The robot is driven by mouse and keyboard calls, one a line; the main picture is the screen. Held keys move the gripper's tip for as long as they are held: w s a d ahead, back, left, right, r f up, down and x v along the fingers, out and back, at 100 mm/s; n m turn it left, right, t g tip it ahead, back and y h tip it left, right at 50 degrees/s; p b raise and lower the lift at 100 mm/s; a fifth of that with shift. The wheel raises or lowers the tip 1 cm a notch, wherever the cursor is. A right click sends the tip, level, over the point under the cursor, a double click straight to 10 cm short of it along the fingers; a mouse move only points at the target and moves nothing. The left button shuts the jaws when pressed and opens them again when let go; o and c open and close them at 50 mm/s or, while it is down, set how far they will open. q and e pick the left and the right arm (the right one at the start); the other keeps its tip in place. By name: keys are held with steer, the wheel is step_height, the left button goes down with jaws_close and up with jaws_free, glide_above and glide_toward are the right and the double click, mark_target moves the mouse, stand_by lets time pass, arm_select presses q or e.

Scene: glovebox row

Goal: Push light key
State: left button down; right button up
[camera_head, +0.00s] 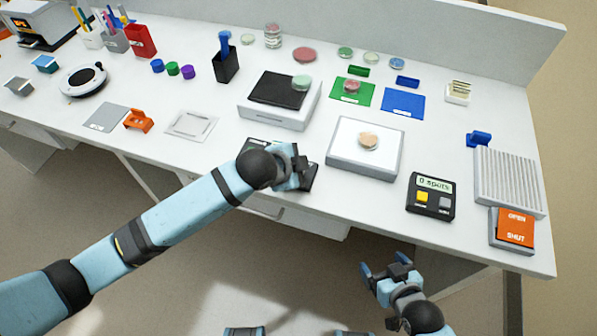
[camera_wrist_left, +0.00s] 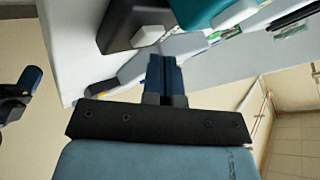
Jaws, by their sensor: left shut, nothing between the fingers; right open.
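A dark key panel (camera_head: 262,146) lies at the table's front edge in the head view. My left gripper (camera_head: 298,172) is over it and hides most of it, so I cannot make out a light key or tell whether the gripper touches it. In the left wrist view the left fingers (camera_wrist_left: 163,78) are shut together with nothing between them. My right gripper (camera_head: 385,265) is open and empty, in front of the table edge. A black counter box (camera_head: 431,196) reading "0 spots" has a yellow key and a grey key.
A white-topped box (camera_head: 344,163) with a tan dish (camera_head: 368,141) stands right of my left gripper. Behind is a white box with a dark top (camera_head: 277,89). An orange "OPEN/SHUT" plate (camera_head: 515,227) and ribbed block (camera_head: 509,180) are at right.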

arm_select(q)
steer(key=shift+f, duration=0.45)
stand_by(0.5)
steer(key=shift+r, duration=0.15)
steer(key=shift+r+p, duration=0.8)
steer(key=shift+p, duration=0.35)
steer(key=shift+r, duration=0.1)
steer(key=shift+r+p, duration=0.25)
steer(key=shift+p, duration=0.2)
step_height(320, 180, up, 4)
steer(key=p, duration=0.4)
steer(key=shift+p, duration=0.35)
steer(key=shift+r+p, duration=0.6)
steer(key=shift+p, duration=0.05)
